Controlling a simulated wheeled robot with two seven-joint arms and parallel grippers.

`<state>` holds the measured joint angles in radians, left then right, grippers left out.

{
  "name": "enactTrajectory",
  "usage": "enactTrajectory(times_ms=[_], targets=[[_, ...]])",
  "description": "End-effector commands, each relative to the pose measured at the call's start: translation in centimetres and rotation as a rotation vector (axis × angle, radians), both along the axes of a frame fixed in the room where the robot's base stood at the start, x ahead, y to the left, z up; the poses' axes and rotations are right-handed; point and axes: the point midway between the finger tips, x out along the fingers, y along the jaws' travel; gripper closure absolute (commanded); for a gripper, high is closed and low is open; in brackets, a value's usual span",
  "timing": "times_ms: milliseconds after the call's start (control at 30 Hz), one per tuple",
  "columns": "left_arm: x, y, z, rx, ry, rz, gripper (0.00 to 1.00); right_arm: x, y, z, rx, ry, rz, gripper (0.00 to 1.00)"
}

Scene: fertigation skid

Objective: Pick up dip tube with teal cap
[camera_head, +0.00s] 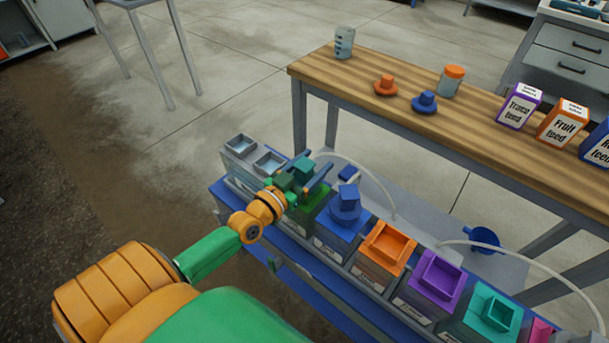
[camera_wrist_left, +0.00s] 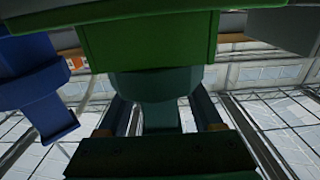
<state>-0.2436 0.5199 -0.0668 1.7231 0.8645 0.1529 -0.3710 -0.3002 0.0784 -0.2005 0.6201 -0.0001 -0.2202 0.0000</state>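The teal cap (camera_head: 303,167) of the dip tube sits at the green tank (camera_head: 306,214) in the row of tanks; its tube is hidden. My left gripper (camera_head: 304,178) is at this cap, with its dark fingers spread on either side. In the left wrist view, the cap's narrow teal grip (camera_wrist_left: 161,117) stands between the fingers of my left gripper (camera_wrist_left: 160,120), with small gaps beside it. The wider teal collar (camera_wrist_left: 156,84) lies against the green tank body (camera_wrist_left: 148,42). My right gripper is not in view.
A blue cap (camera_head: 345,204) stands on the neighbouring blue tank. Orange (camera_head: 386,246), purple (camera_head: 439,276) and teal (camera_head: 493,311) tanks follow to the right. A pale hose (camera_head: 365,173) arches close behind my gripper. A wooden bench (camera_head: 420,115) with caps, jars and feed boxes stands behind.

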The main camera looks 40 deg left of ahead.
Motion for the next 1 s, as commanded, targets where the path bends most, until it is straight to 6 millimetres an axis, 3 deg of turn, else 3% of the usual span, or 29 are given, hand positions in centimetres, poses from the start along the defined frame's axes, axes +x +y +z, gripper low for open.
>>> enactTrajectory(times_ms=[33, 200, 233, 1000], targets=[[-0.01, 0.0, 0.0, 0.0, 0.0, 0.0, 0.49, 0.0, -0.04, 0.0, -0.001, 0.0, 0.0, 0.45], [-0.03, 0.01, -0.01, 0.001, 0.0, 0.0, 0.95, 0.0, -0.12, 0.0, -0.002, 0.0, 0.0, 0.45], [-0.03, 0.01, 0.0, 0.001, 0.0, 0.0, 1.0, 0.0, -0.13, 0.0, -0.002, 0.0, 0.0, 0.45], [-0.05, 0.0, -0.06, 0.001, 0.001, 0.0, 1.0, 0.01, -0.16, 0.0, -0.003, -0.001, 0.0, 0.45]])
